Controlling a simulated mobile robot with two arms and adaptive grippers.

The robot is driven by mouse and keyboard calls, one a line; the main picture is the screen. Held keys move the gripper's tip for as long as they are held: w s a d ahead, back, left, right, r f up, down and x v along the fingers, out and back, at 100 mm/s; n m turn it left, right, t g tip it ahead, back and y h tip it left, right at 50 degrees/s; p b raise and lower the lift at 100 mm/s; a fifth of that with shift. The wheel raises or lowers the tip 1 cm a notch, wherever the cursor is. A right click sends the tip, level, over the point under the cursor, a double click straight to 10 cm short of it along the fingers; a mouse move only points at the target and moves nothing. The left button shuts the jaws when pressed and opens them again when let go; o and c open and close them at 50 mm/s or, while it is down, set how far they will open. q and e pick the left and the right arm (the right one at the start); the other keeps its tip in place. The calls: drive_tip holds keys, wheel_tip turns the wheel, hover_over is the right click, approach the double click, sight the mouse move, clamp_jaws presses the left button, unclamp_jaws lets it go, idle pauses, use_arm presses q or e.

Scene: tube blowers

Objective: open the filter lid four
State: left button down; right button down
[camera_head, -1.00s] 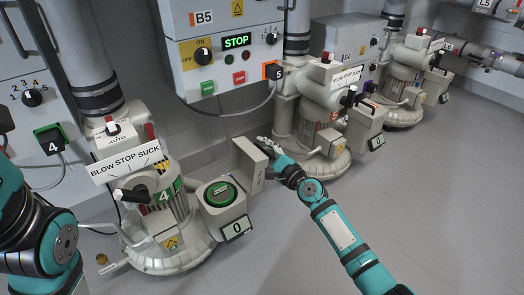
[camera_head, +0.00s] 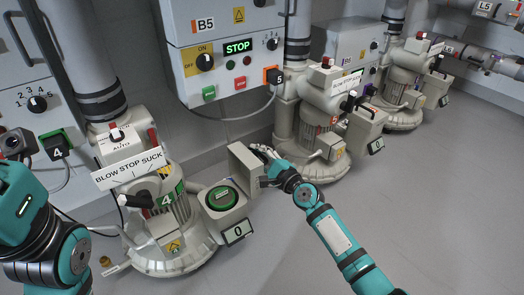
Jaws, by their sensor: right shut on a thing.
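Blower four (camera_head: 166,232), with a green 4 label, stands at the left. Its filter box (camera_head: 236,217) sticks out to the right, with a green round filter (camera_head: 221,197) visible inside. The filter lid (camera_head: 240,172) stands swung up at the back right of the box, so the box is open. My right gripper (camera_head: 262,152) is at the lid's upper right edge and is shut on it; the fingers are small and partly hidden. My left arm shows at the left edge, but I cannot make out its gripper fingers.
A sign reading BLOW STOP SUCK (camera_head: 128,168) sits above a black handle (camera_head: 137,200) on blower four. Control panel B5 (camera_head: 222,55) hangs behind. Blower five (camera_head: 318,140) stands to the right, near my right arm. The floor (camera_head: 430,210) at the right is clear.

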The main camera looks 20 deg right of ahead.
drive_tip(key=shift+a+r+n, duration=0.25)
drive_tip(key=shift+n, duration=0.05)
drive_tip(key=c, duration=1.4)
unclamp_jaws()
drive_tip(key=shift+d, duration=0.1)
drive_tip(key=shift+r, duration=0.1)
drive_tip(key=shift+s, duration=0.15)
drive_tip(key=shift+s+d+f, duration=0.1)
drive_tip(key=shift+s+f, duration=0.1)
drive_tip(key=shift+s, duration=0.1)
drive_tip(key=v, duration=1.1)
drive_tip(key=shift+s+d+r, duration=0.1)
